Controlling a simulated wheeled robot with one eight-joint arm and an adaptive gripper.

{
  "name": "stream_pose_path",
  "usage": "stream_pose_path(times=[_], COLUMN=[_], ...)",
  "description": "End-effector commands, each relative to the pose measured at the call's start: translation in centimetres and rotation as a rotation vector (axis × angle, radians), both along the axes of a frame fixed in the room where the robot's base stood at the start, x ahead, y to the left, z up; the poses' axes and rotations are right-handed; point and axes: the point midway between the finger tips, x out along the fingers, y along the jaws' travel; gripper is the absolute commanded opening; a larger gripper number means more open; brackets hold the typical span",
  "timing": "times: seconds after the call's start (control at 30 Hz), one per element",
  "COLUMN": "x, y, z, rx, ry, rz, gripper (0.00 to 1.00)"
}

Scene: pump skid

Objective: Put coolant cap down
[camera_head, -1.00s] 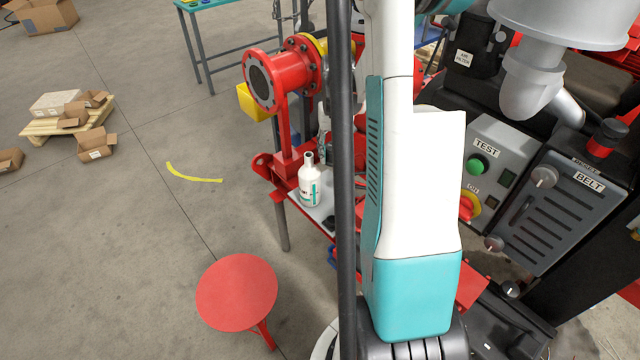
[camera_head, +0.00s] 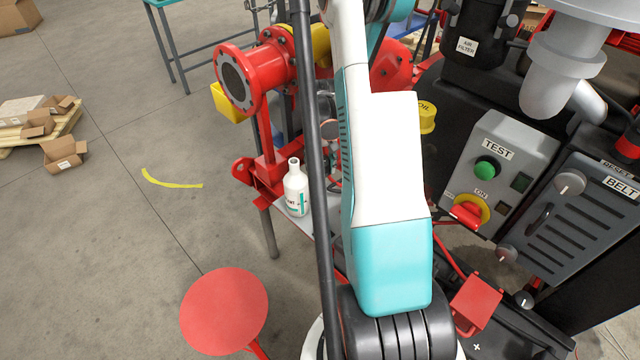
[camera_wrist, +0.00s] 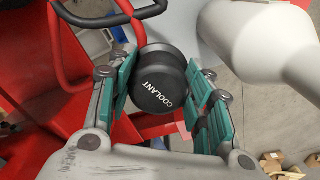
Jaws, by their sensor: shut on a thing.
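The coolant cap (camera_wrist: 159,82) is a round black cap with white COOLANT lettering, seen in the wrist view. My gripper (camera_wrist: 163,92) is shut on it, with teal-padded fingers on its left and right sides. In the head view my arm hides the gripper and the cap. A white bottle (camera_head: 296,190) with a teal label stands upright on a light shelf left of my arm. A large pale rounded shape (camera_wrist: 262,42) fills the upper right of the wrist view.
A red flanged pipe (camera_head: 245,78) stands behind the bottle. A red round disc (camera_head: 224,311) is at the lower left. A control box (camera_head: 500,165) with a green TEST button and the BELT panel (camera_head: 570,215) stand at right.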

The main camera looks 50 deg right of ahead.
Motion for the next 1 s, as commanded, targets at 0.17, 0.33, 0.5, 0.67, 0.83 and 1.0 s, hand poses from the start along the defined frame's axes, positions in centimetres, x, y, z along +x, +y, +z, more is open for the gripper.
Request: stream_pose_path(times=[0.17, 0.33, 0.5, 0.67, 0.83, 1.0], x=[0.0, 0.0, 0.0, 0.0, 0.0, 0.0], y=[0.0, 0.0, 0.0, 0.0, 0.0, 0.0], z=[-2.6, -3.4, -5.8, -7.3, -7.2, -7.5], rx=[0.0, 0.0, 0.0, 0.0, 0.0, 0.0], ry=[0.0, 0.0, 0.0, 0.0, 0.0, 0.0], rz=[0.0, 0.0, 0.0, 0.0, 0.0, 0.0], gripper=[0.18, 0.18, 0.18, 0.18, 0.18, 0.18])
